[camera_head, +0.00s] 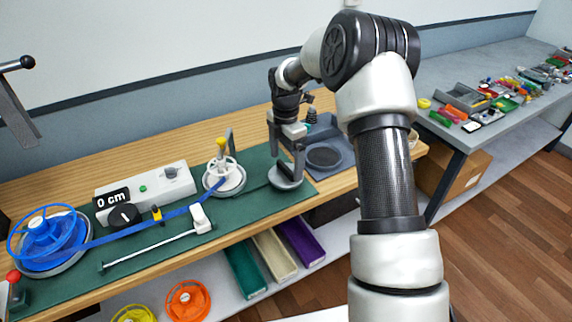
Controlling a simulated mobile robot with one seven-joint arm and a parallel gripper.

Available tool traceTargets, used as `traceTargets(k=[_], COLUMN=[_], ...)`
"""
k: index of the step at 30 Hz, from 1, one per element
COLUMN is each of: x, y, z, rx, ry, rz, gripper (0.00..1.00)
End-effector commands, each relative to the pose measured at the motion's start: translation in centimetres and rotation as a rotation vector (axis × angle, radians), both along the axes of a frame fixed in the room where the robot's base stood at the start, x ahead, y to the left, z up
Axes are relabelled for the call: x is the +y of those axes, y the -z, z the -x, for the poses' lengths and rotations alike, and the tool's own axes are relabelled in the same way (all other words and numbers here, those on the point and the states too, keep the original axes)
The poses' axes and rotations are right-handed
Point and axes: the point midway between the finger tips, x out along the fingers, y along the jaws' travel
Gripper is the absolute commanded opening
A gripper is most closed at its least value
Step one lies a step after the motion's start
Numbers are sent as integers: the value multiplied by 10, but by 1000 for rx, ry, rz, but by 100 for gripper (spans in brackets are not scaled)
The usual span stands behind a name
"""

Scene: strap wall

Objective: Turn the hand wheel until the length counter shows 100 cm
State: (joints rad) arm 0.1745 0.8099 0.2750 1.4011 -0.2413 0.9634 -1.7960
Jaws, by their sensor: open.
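The length counter (112,198) on the bench reads 0 cm. The white hand wheel (226,178) with an upright yellow knob (221,145) stands at the middle of the green mat. A blue strap (150,221) runs from a blue reel (45,238) at the left to this wheel. My gripper (285,153) is open and points down, to the right of the hand wheel and apart from it. It is over or near a round grey disc (286,179); I cannot tell whether they touch.
A white-ended rod (150,249) lies in front of the strap. A grey tray (338,139) is to the right. Coloured bins (300,241) sit on the shelf below.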

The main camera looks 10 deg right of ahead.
Motion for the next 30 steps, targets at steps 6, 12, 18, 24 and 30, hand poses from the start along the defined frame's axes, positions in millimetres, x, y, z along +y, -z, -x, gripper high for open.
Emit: traceTargets(k=[6, 12, 18, 24, 30], x=[-1, -1, 0, 0, 0], y=[16, 18, 17, 17, 17], z=[0, 0, 0, 0, 0], rx=[0, 0, 0, 0, 0], ry=[1, 1, 1, 1, 27], rz=[1, 1, 1, 0, 0], gripper=[91, 91, 70, 49, 49])
